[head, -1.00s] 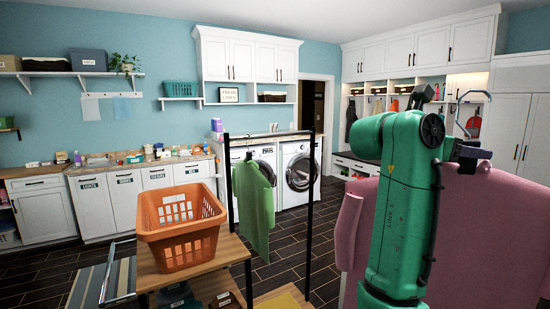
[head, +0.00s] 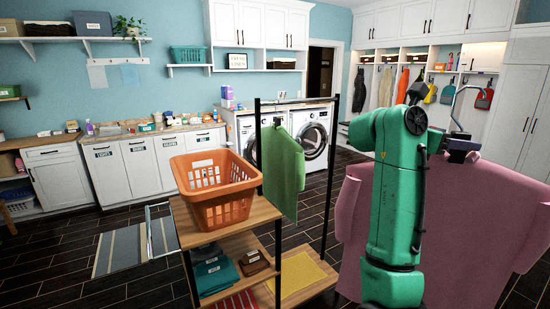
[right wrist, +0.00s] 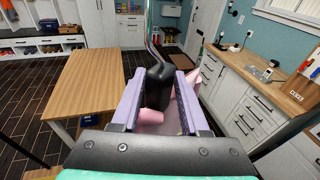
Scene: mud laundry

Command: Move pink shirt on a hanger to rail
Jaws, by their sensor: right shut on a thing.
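The pink shirt (head: 465,235) hangs below my right gripper (head: 460,148) in the head view, partly hidden behind my green right arm. A grey hanger hook (head: 460,98) rises above the gripper. In the right wrist view, my right gripper (right wrist: 157,95) is shut around the hanger's dark neck (right wrist: 158,82), with pink cloth (right wrist: 152,116) just below. The black rail (head: 298,101) tops a rack left of the shirt, apart from it. A green shirt (head: 285,165) hangs on that rack. My left gripper is not in view.
The rack's shelf (head: 225,230) holds an orange basket (head: 215,188), with folded cloths below. Washing machines (head: 310,140) stand behind. A striped rug (head: 120,252) lies on the floor at left. The right wrist view shows a wooden table (right wrist: 90,82) and a counter (right wrist: 255,82).

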